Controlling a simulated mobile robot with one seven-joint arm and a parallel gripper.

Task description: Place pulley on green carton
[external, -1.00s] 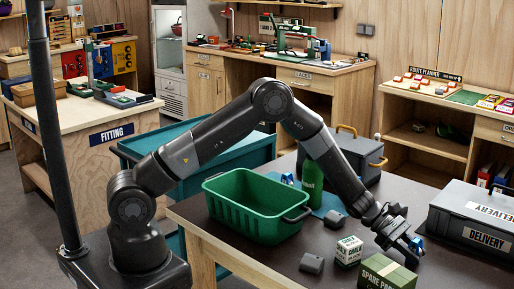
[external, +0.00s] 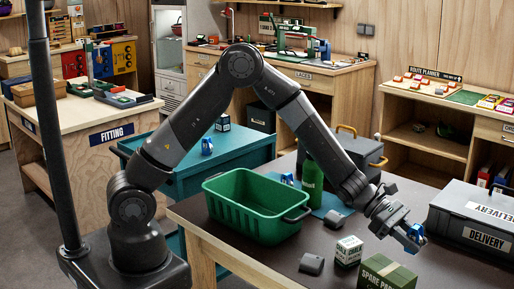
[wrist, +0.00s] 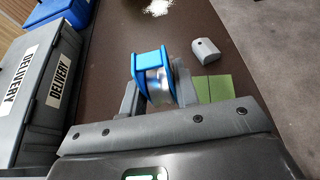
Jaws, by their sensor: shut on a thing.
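The pulley, blue with a silver wheel, is held between the fingers of my gripper (external: 405,231); it shows at the fingertips in the external view (external: 416,232) and in the wrist view (wrist: 148,66). My gripper is shut on it, above the dark table. The green carton (external: 388,274), labelled as spare parts, stands at the table's front edge, below and nearer the camera than the pulley. In the wrist view part of the green carton (wrist: 222,88) shows right of the pulley, partly hidden by a finger. The two look apart.
A white chalk box (external: 348,252) and grey blocks (external: 312,264) stand left of the carton. A grey delivery case (external: 474,222) is at the right. A green crate (external: 242,208), a green bottle (external: 312,180) and another blue item (external: 288,179) are further left.

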